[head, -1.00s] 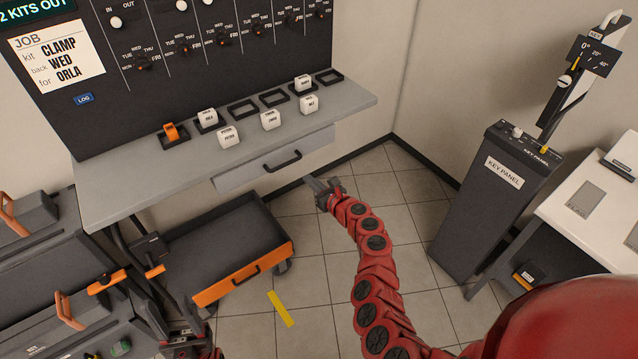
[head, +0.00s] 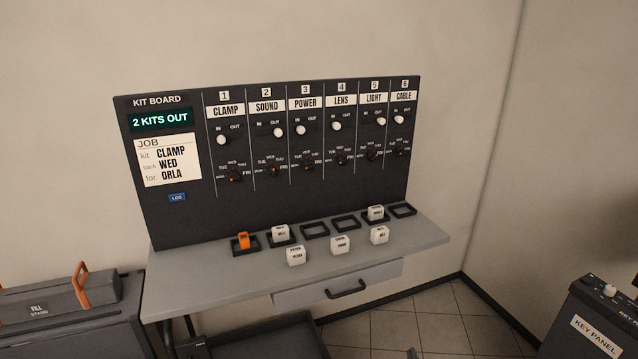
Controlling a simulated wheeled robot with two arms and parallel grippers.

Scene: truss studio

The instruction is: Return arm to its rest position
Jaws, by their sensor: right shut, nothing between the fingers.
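My right gripper (head: 412,354) shows only as a small grey tip at the bottom edge, over the tiled floor and below and right of the drawer handle. It touches nothing that I can see; the rest of my right arm is out of view. My left gripper is not in view. The kit board (head: 275,195) stands at the back with "2 KITS OUT" on its display (head: 160,120). Its job card (head: 169,160) reads clamp, Wed, Orla. The sound and light switches sit toward OUT, the others toward IN.
The grey shelf (head: 200,285) holds an orange tag (head: 243,240) and several white cubes, some in black frames. A drawer handle (head: 346,289) juts out below. A dark cart (head: 265,340) is underneath, a grey case (head: 70,310) left, the key panel (head: 600,320) right.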

